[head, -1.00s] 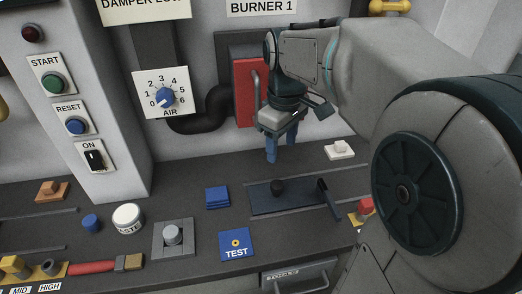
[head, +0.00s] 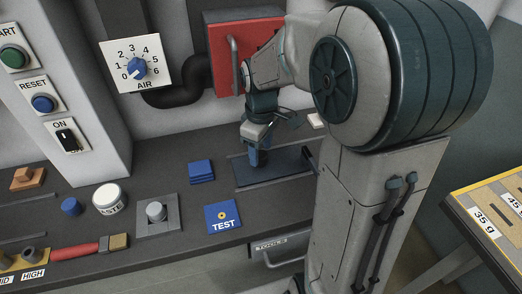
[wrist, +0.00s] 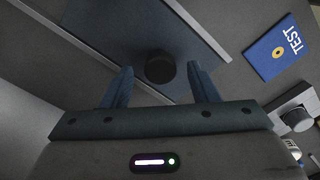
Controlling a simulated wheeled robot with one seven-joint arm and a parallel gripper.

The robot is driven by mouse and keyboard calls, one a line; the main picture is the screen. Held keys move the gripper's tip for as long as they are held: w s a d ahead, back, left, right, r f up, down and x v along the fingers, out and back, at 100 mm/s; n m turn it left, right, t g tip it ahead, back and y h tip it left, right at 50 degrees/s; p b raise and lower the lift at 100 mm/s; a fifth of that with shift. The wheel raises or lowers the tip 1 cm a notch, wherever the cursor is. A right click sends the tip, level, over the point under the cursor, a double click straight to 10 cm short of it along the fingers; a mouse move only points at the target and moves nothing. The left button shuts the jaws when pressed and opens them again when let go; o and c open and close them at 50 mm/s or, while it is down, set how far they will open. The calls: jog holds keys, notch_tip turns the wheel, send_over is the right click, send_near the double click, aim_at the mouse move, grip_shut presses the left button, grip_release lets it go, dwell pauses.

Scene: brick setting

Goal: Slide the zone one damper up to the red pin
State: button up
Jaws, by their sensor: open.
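A dark blue slide plate (head: 285,168) lies on the grey bench between rails; I take it for the damper, but no zone label is readable. Its round black knob (wrist: 160,67) shows in the wrist view. My gripper (head: 257,160) is over the plate's left part, pointing down. In the wrist view my gripper (wrist: 160,75) is open, with one blue finger on each side of the knob and gaps visible beside it. The head view hides the knob behind the fingers. I cannot make out a red pin in either current view.
A blue TEST card (head: 223,216) and stacked blue tiles (head: 201,171) lie left of the plate. A grey-knobbed block (head: 156,213) stands further left. A red door (head: 243,50) is behind my arm. My arm hides the bench to the right.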

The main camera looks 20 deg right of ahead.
aim_at(281, 161)
jog(key=shift+f, duration=0.45)
jog(key=shift+c, duration=0.3)
grip_shut()
jog(key=d, duration=0.5)
jog(key=shift+d+p, duration=0.4)
jog(key=shift+o, duration=0.3)
grip_release()
jog(key=shift+r, duration=0.1)
